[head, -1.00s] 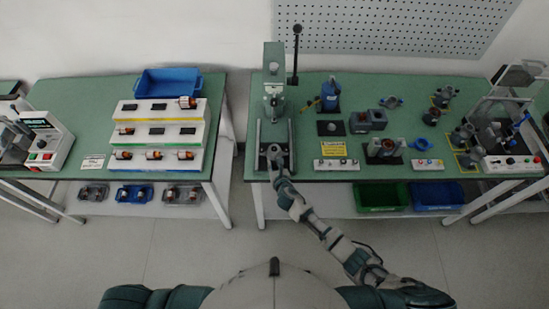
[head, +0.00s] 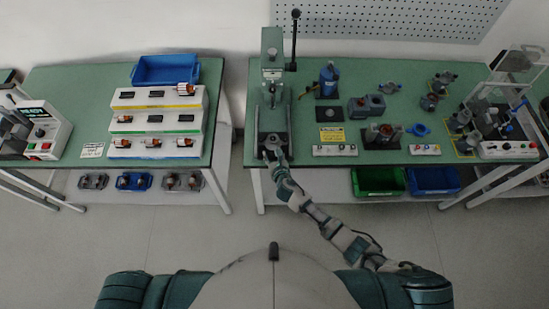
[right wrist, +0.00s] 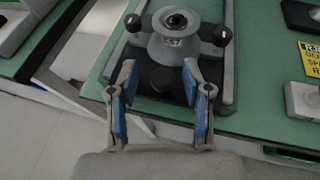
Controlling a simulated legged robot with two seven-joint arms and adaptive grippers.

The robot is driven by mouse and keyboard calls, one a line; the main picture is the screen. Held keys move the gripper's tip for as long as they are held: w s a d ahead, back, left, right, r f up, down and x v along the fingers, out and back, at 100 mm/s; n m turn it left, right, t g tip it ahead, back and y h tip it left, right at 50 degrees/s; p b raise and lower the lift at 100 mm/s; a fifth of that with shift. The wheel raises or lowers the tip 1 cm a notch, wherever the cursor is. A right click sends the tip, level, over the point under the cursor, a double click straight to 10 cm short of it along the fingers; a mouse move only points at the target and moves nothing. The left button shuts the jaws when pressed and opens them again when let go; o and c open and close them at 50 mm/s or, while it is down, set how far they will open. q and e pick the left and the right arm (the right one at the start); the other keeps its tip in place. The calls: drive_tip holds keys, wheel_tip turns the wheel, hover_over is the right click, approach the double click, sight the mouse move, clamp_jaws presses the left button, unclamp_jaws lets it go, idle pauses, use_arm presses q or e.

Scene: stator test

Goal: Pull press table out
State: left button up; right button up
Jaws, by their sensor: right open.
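The press (head: 272,65) stands at the left end of the right-hand green workbench, with its tall dark lever upright. Its press table (head: 273,140) sits at the front end of the dark rails, near the bench's front edge. In the right wrist view the press table (right wrist: 174,43) is a grey round fixture with a central hole and two side knobs. My right gripper (right wrist: 160,72) is open, its blue-padded fingers on either side of a dark round knob (right wrist: 163,79) at the table's front. It also shows in the head view (head: 275,153). My left gripper is out of view.
Green (head: 378,181) and blue (head: 432,180) bins sit below the bench. A gap separates it from the left bench (head: 60,80).

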drive_tip(key=v, duration=1.1)
drive_tip(key=shift+s+d, duration=0.2)
drive_tip(key=shift+s, duration=0.2)
drive_tip(key=s+d+f+m+g+h+b, duration=0.15)
drive_tip(key=s+d+f+m, duration=0.35)
drive_tip(key=f, duration=0.6)
drive_tip(key=s+d+f+m+g, duration=0.35)
drive_tip(key=f+m, duration=0.35)
drive_tip(key=f, duration=0.3)
drive_tip(key=s+d+f+m+g+h+b, duration=0.1)
drive_tip(key=s+d+f+m+g, duration=0.15)
drive_tip(key=d+f+m, duration=0.6)
drive_tip(key=s+d+f+m+g, duration=0.1)
drive_tip(key=s+f+m, duration=0.4)
drive_tip(key=s, duration=0.5)
drive_tip(key=s+d+f+m+g+b, duration=0.1)
drive_tip(key=s+f+m, duration=0.4)
drive_tip(key=s, duration=0.6)
drive_tip(key=s+d+f+m+g+b, duration=0.1)
drive_tip(key=s+d+f+m+g, duration=0.1)
drive_tip(key=s+f+m, duration=0.4)
drive_tip(key=s+f+h, duration=0.1)
drive_tip(key=s+f, duration=0.1)
drive_tip(key=s, duration=0.2)
drive_tip(key=shift+s+d, duration=0.25)
